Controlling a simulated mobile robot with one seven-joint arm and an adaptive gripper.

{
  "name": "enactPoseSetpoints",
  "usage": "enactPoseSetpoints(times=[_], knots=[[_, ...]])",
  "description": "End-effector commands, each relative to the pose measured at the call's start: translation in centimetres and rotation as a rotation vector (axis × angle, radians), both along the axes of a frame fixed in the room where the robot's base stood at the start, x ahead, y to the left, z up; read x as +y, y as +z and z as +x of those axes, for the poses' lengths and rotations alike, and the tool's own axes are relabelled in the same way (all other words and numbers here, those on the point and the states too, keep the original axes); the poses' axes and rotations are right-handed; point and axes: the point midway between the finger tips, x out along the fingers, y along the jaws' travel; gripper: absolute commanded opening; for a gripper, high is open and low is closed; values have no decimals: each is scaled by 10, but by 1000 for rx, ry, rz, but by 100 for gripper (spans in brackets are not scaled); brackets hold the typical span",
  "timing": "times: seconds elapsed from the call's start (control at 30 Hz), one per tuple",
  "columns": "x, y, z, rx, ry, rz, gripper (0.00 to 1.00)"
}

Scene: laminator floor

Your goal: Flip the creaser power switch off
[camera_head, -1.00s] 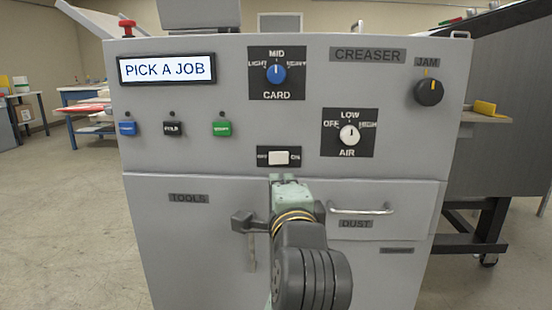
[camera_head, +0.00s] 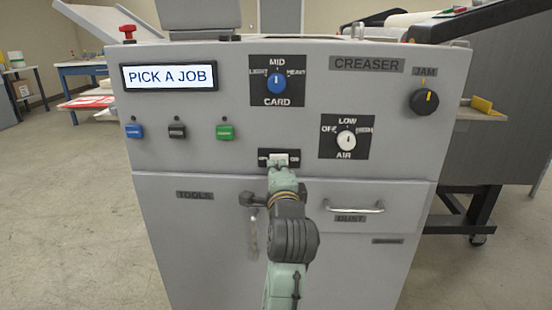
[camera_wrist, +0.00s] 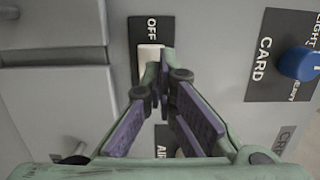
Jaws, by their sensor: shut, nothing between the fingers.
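The creaser power switch is a white rocker (camera_head: 279,156) on a black plate low on the grey creaser front. My gripper (camera_head: 280,168) is just below and in front of it in the head view, covering its lower part. In the wrist view the white rocker (camera_wrist: 149,54) shows beside the fingertips, with the OFF label above it on the plate. My gripper (camera_wrist: 164,66) is shut and empty, its tips overlapping the rocker's right and lower side. I cannot tell whether they touch it, or which way the rocker is tipped.
Above the switch are the blue CARD knob (camera_head: 277,83), the white AIR knob (camera_head: 346,140) and the green button (camera_head: 225,132). The DUST drawer handle (camera_head: 354,208) sticks out at lower right. A latch handle (camera_head: 251,200) is left of my arm. Floor at left is open.

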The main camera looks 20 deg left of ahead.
Motion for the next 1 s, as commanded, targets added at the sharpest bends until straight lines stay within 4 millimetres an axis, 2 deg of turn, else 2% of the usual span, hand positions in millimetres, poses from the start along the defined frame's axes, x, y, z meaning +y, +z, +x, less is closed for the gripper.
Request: enactPoseSetpoints(times=[0.1,0.23,0.63,0.77,1.0], knots=[[7,1,14,1,0,0,0],[11,1,23,0,0,0,0],[12,1,26,0,0,-1,0],[21,3,33,2,1,-3,0],[30,1,34,-2,4,0,0]])
